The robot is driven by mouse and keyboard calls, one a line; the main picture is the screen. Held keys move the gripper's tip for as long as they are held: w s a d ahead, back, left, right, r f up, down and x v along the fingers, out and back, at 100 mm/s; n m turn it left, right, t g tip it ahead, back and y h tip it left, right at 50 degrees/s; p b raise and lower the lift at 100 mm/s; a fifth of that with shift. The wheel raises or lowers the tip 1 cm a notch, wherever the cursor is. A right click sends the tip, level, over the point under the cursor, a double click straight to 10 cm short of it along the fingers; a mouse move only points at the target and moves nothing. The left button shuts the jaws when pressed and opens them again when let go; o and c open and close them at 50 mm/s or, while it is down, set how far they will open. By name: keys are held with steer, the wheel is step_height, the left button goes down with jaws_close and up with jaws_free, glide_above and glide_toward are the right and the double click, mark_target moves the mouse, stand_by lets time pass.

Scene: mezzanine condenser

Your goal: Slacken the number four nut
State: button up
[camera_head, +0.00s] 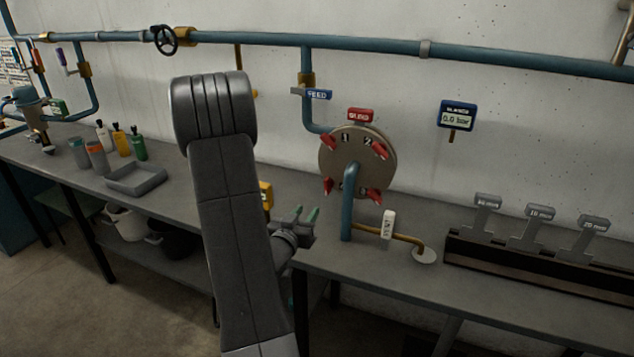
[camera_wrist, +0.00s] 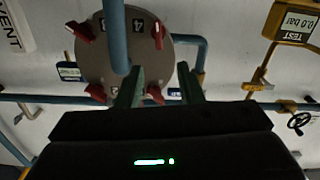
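A round grey-brown flange (camera_head: 357,145) carries red nut handles and painted numbers, with 1 and 2 readable at its top. In the wrist view the flange (camera_wrist: 110,62) appears upside down. There a digit that looks like 4 stands beside one red handle (camera_wrist: 158,34), which is the lower left handle (camera_head: 329,186) in the head view. That handle looks nearly upright; the others slant. My gripper (camera_head: 305,213) is open and empty, low and left of the flange. In the wrist view its green fingers (camera_wrist: 160,75) point toward the flange, apart from the handles.
A blue pipe (camera_head: 347,205) rises in front of the flange and partly hides its lower numbers. A white VENT tag (camera_head: 388,225) hangs on the brass pipe to the right. A gauge (camera_head: 457,116) reads 0.0 bar. A wrench rack (camera_head: 540,260) stands at right, a grey tray (camera_head: 136,180) at left.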

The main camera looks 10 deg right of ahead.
mark_target(325, 187)
steer(key=p+x, duration=0.3)
steer(key=x, duration=1.1)
steer(key=shift+s+p, duration=0.1)
steer(key=shift+p, duration=0.2)
jaws_close()
